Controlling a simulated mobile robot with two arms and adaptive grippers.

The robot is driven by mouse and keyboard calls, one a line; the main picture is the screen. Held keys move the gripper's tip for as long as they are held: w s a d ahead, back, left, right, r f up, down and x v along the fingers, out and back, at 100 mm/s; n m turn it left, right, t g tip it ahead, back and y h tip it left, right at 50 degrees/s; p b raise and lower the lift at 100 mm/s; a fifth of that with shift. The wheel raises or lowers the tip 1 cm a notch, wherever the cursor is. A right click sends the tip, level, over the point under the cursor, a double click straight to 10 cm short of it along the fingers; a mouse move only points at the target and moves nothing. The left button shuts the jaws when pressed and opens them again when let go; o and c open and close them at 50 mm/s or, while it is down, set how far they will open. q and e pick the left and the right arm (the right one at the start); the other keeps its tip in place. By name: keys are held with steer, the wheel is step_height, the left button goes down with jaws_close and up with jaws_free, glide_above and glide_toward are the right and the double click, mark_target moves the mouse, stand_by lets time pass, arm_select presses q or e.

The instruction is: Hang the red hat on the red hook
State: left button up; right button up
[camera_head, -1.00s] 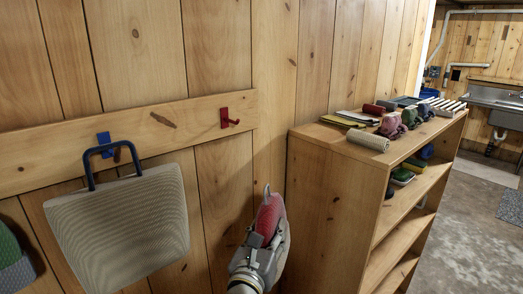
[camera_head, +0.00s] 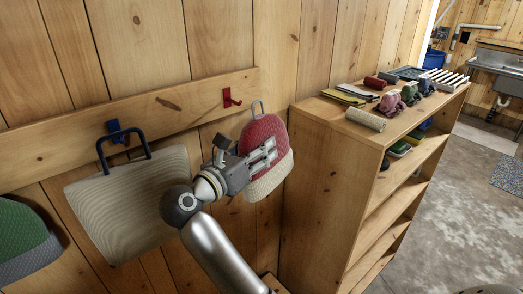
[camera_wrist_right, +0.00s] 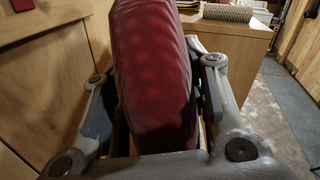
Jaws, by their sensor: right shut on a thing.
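The red hat (camera_head: 262,138) has a pale brim at its lower edge and a grey loop at its top. My right gripper (camera_head: 262,155) is shut on the red hat and holds it upright in the air in front of the plank wall. In the right wrist view the red hat (camera_wrist_right: 153,75) fills the space between the fingers. The red hook (camera_head: 231,98) is on the wall rail, above and to the left of the hat; it is empty. The hat's loop is to the right of the hook and apart from it. My left gripper is not in view.
A beige bag (camera_head: 125,205) hangs by its dark handle at the blue hook (camera_head: 116,132). A green and grey hat (camera_head: 25,238) is at the far left. A wooden shelf (camera_head: 335,185) with several items on top stands close to the right of the hat.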

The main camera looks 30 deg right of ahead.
steer(key=w+a+f+b, duration=0.1)
steer(key=w+b, duration=0.2)
steer(key=w, duration=0.5)
steer(key=shift+f, duration=0.4)
stand_by(0.5)
steer(key=shift+w, duration=0.1)
stand_by(0.5)
steer(key=o, duration=1.1)
steer(key=shift+a, duration=0.1)
